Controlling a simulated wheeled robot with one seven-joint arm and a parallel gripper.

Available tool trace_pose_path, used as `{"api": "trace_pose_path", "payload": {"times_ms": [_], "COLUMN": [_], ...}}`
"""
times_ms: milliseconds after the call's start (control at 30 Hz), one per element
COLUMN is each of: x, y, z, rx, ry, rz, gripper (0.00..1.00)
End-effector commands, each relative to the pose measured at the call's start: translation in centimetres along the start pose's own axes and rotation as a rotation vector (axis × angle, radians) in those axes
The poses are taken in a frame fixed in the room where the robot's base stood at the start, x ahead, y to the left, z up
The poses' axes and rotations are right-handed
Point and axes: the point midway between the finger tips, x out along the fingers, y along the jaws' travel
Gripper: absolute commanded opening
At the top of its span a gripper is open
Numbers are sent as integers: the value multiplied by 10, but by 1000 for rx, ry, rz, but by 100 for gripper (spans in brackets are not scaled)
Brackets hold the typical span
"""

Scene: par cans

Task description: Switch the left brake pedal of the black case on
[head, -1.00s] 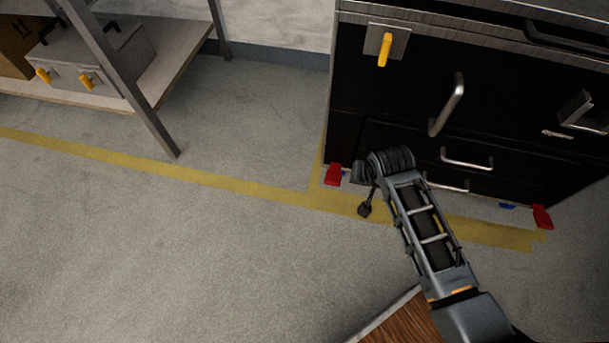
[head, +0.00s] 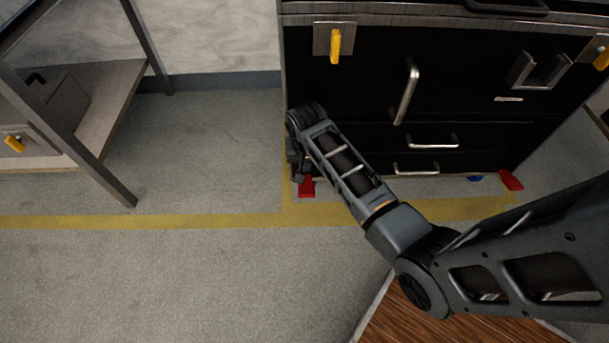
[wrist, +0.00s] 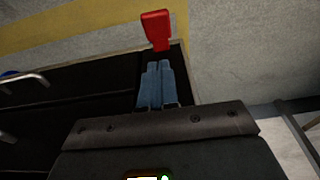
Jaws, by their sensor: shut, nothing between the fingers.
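The black case (head: 350,85) is a large dark cabinet with a metal top and drawer handles. Its left brake pedal (head: 306,187) is a small red tab low at the front left corner, just above the floor. The right red pedal (head: 511,180) is at the other front corner. In the wrist view, my gripper (wrist: 156,66) has blue-grey fingers held together with nothing between them. The left red pedal (wrist: 156,30) lies just beyond the fingertips; whether they touch it I cannot tell. In the head view my wrist mostly hides the gripper, just above this pedal.
A metal shelf rack (head: 90,130) with a grey box (head: 65,103) stands at the left. Yellow floor tape (head: 150,221) runs along the front of the case. A brown wooden surface (head: 440,325) is at the lower right. Open concrete floor lies at the left and front.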

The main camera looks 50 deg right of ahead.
Motion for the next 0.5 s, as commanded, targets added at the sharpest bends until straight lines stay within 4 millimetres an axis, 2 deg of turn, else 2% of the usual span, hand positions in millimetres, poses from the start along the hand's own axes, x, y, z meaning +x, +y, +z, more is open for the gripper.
{"api": "trace_pose_path", "payload": {"times_ms": [500], "x": [100], "y": [0], "z": [1], "rx": [0], "ry": [0], "rz": [0], "gripper": [0]}}
